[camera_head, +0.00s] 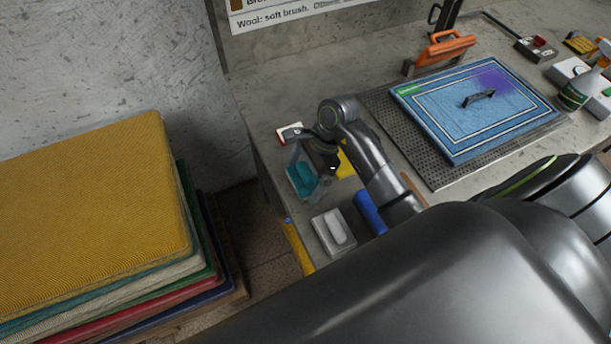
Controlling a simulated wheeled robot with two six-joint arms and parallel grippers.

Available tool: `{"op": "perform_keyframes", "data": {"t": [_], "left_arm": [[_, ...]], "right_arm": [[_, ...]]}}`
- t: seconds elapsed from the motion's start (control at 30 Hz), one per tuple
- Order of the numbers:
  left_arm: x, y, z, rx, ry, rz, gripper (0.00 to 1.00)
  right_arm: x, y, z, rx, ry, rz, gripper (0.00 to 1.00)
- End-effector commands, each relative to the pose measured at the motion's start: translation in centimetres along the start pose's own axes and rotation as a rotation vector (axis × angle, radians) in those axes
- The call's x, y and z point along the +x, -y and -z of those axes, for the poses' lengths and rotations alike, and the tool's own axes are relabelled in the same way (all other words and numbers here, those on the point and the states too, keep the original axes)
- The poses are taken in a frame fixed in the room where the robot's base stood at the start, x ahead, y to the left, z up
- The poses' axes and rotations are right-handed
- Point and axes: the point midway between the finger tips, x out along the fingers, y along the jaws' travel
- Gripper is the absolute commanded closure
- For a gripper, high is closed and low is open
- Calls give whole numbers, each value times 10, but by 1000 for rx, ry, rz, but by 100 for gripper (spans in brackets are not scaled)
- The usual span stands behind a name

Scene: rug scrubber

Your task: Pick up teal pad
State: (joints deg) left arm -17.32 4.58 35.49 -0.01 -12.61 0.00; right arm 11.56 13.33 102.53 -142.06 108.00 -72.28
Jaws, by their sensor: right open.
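The teal pad (302,179) lies on the grey workbench near its left edge, partly covered by my right gripper. My right gripper (313,172) is open, with its fingers over or around the pad. From this angle I cannot tell whether they touch it. My left gripper is not in view.
A white-and-red item (289,132), a yellow item (345,163), a blue item (369,212) and a grey tray with a white piece (333,231) lie close by. A blue rug (462,137) with a black-handled brush (478,97) is to the right. Stacked rugs (90,190) stand left.

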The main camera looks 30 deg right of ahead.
Motion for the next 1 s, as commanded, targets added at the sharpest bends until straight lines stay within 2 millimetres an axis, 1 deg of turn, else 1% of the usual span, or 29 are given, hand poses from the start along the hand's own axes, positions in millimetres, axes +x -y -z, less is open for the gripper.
{"op": "perform_keyframes", "data": {"t": [0.03,0.27,0.47,0.57,0.67,0.7,0.8,0.9,1.0], "left_arm": [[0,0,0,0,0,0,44],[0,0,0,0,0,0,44],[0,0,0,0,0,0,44],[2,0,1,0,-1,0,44],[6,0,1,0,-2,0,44],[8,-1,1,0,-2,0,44],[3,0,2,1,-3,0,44],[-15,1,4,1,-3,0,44],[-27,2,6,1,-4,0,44]], "right_arm": [[0,0,0,0,0,0,3],[0,0,0,0,0,0,33],[-1,0,0,0,0,1,33],[-5,1,-2,-1,0,2,33],[-16,2,-6,-3,-1,5,33],[-23,2,-9,-6,-1,7,33],[-48,2,-19,-6,-2,7,33],[-66,0,-27,1,0,0,33],[-76,0,-31,1,0,0,33]]}}
